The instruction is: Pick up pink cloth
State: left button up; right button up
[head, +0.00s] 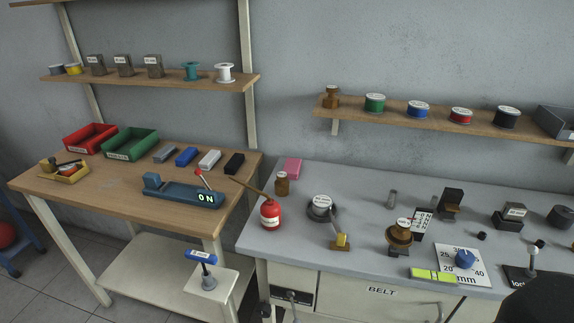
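The pink cloth (292,168) is a small, flat-looking folded piece at the back left corner of the grey workbench (350,180), close to the wall. A brown bottle-like item (282,184) stands just in front of it and slightly left, near its lower edge. Neither of my grippers can be made out in the head view. A dark rounded shape fills the bottom right corner, and I cannot tell what it is.
A red oil can (270,214) with a long spout stands in front of the cloth at the bench's left edge. A round grey-topped item (321,207) stands to the right. A wooden table (110,190) adjoins on the left. A shelf with spools (440,122) hangs above right.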

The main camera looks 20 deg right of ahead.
aim_at(292, 166)
jog(key=i+j+z, duration=0.1)
jog(key=i+j, duration=0.15)
jog(key=i+j+z, duration=0.1)
jog(key=j, duration=0.25)
jog(key=i+j+z, duration=0.1)
jog(key=i+j, duration=0.2)
jog(key=i+j+z, duration=0.1)
jog(key=j, duration=0.3)
jog(key=i+j+z, duration=0.1)
jog(key=i+j, duration=0.15)
jog(key=j, duration=0.15)
